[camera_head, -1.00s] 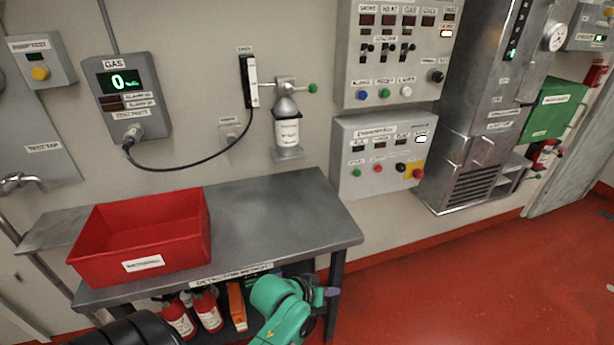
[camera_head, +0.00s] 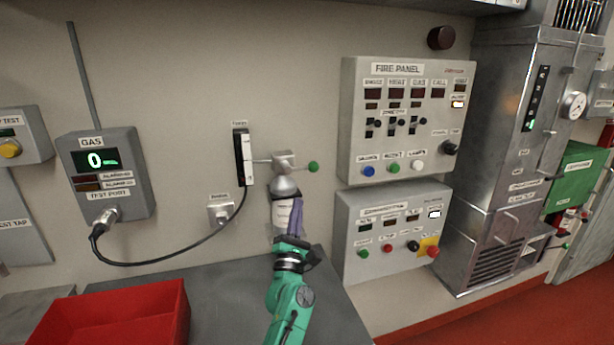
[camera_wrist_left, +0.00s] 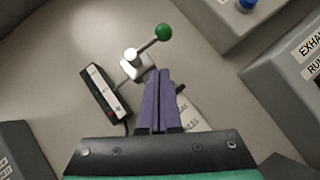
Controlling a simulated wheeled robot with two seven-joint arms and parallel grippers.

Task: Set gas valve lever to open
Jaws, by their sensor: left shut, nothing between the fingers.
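The gas valve lever, a thin rod with a green knob (camera_head: 313,167), sticks out to the right from the metal valve head (camera_head: 284,160) on top of the small gas cylinder (camera_head: 284,184). In the left wrist view the green knob (camera_wrist_left: 163,32) is up and right of the valve head (camera_wrist_left: 133,60). My left gripper (camera_head: 292,203) is shut and empty, in front of the cylinder and below the lever, hiding part of the cylinder's label. In the wrist view its purple fingers (camera_wrist_left: 158,75) are together, their tips apart from the knob. My right gripper is not in view.
A flow meter (camera_head: 243,157) hangs left of the valve, with a cable to the gas detector box (camera_head: 105,175). The fire panel (camera_head: 408,120) and a lower control box (camera_head: 392,232) stand close on the right. A red bin (camera_head: 115,318) sits on the grey bench (camera_head: 225,290).

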